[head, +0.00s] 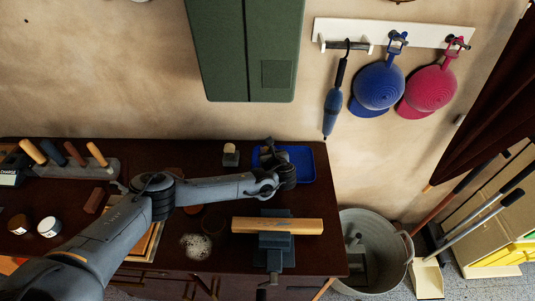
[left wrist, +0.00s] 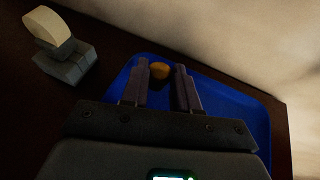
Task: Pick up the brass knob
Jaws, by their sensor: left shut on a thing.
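The brass knob (left wrist: 160,71) shows in the left wrist view as a small rounded golden-orange thing between my left fingertips. It is over the blue tray (left wrist: 232,108), which also shows in the head view (head: 305,163) at the back of the dark workbench. My left gripper (left wrist: 163,80) is shut on the knob. I cannot tell whether the knob is clear of the tray floor. In the head view my left gripper (head: 268,153) is over the tray's left part, and the knob is not distinguishable there. My right gripper is not in view.
A small grey block with a pale top (head: 230,155) stands left of the tray. A wooden board (head: 300,226) lies across a dark blue vise (head: 276,246) at the front. Handled tools (head: 75,158) stand in a rack at left. A metal tub (head: 385,268) stands right of the bench.

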